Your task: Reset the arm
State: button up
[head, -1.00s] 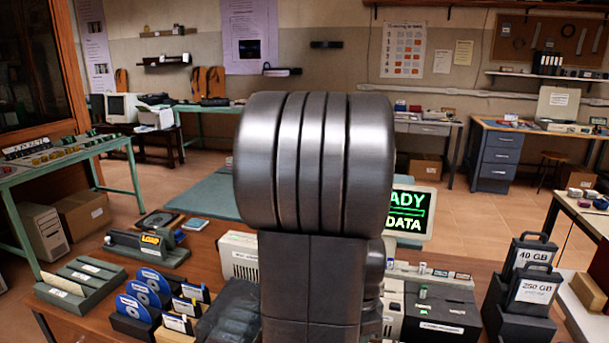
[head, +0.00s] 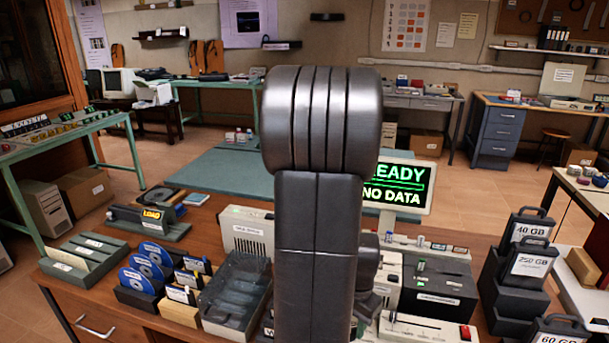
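My own arm rises through the middle of the head view, with a large ribbed metal joint at its top. It hides much of the table's middle. My gripper is not visible in this view, so its fingers and anything in them cannot be seen.
The wooden table (head: 190,322) holds a disc rack (head: 150,268), a lidded tray (head: 235,290), a LOAD device (head: 148,222) and a black box (head: 437,288). A screen (head: 401,186) reads "READY NO DATA", partly hidden. Drive cases (head: 530,264) stand at the right. Floor shows beyond the table.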

jog(key=n, duration=0.4)
jog(key=shift+a+n+p, duration=0.15)
jog(key=shift+n+p, duration=0.25)
jog(key=n, duration=0.4)
jog(key=shift+a+n+p, duration=0.1)
jog(key=shift+n+p, duration=0.2)
jog(key=shift+p, duration=0.05)
jog(key=shift+w+r, duration=0.1)
jog(key=shift+r, duration=0.9)
jog(key=shift+a, duration=0.1)
